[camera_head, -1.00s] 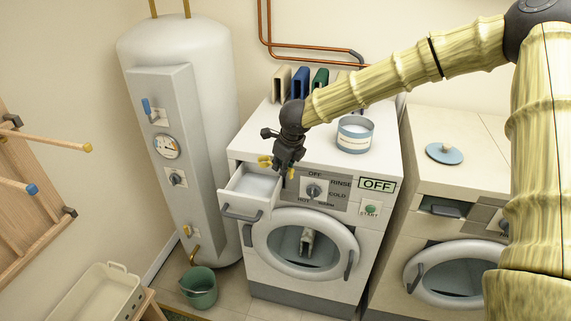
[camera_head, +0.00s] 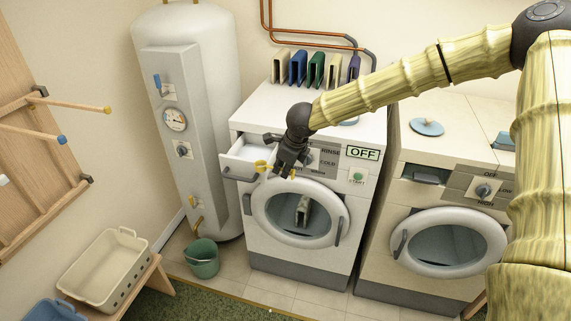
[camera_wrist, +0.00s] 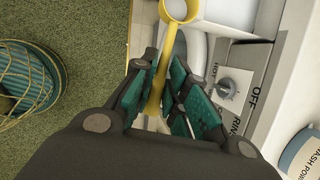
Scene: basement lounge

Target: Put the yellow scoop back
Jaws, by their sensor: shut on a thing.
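The yellow scoop (camera_head: 261,166) is held in my gripper (camera_head: 280,170). In the wrist view the scoop (camera_wrist: 166,62) has a thin handle with a ring-shaped end, and the green-padded fingers of my gripper (camera_wrist: 164,88) are shut on the handle. My gripper is in front of the left washing machine's panel, just right of its open detergent drawer (camera_head: 228,174). The wash powder tub (camera_wrist: 303,158) shows at the wrist view's lower right. In the head view my arm hides most of that tub on the machine top.
Several coloured box-like items (camera_head: 316,70) stand at the back of the machine top. A second washer (camera_head: 445,170) stands to the right. A green bucket (camera_head: 203,262), a cream basket (camera_head: 103,270) and a water heater (camera_head: 187,110) are to the left.

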